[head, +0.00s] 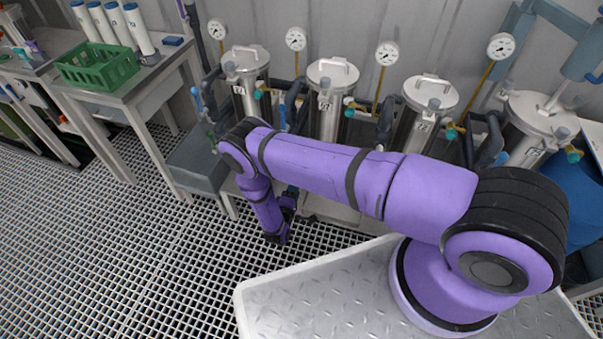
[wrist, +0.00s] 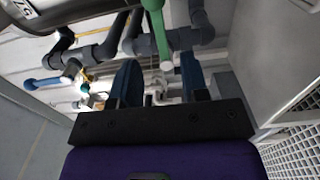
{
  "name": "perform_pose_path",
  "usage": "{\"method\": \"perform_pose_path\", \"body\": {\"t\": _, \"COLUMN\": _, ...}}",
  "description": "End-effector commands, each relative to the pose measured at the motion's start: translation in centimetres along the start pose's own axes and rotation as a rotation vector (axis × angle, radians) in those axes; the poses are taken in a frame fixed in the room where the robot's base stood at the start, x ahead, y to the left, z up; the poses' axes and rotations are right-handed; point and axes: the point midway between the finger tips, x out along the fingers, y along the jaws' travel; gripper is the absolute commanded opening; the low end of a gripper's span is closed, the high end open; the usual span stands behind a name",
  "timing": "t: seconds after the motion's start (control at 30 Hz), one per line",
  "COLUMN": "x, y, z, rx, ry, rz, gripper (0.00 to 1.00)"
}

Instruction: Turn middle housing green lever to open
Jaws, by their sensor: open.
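Several steel housings stand in a row along the wall in the head view; one near the middle of the row (head: 332,76) has a white lid handle. In the wrist view a green lever (wrist: 157,28) hangs from dark grey pipework, ahead of my gripper and between the lines of its two fingers. My gripper (wrist: 162,78) is open, with a dark blue finger on each side and nothing between them. The lever appears apart from both fingers. In the head view my purple arm covers the lower fronts of the housings, and I cannot make out this lever there.
Dark pipes (wrist: 185,37) crowd the space around the lever. A blue lever (wrist: 40,83) is at left in the wrist view. Pressure gauges (head: 296,39) stand above the housings. A bench with a green crate (head: 97,66) is at left; the grated floor (head: 120,240) before it is clear.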

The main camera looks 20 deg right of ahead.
Motion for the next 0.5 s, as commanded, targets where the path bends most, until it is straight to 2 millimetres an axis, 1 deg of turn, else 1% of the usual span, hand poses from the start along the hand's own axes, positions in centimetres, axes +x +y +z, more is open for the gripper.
{"method": "perform_pose_path", "body": {"t": 0.1, "x": 2.1, "y": 0.0, "z": 0.1, "rx": 0.0, "ry": -0.004, "rz": 0.001, "gripper": 0.41}}
{"method": "perform_pose_path", "body": {"t": 0.3, "x": 5.7, "y": 0.0, "z": 0.1, "rx": 0.0, "ry": -0.005, "rz": 0.001, "gripper": 0.41}}
{"method": "perform_pose_path", "body": {"t": 0.5, "x": 8.1, "y": 0.0, "z": 0.1, "rx": 0.0, "ry": -0.003, "rz": 0.0, "gripper": 0.41}}
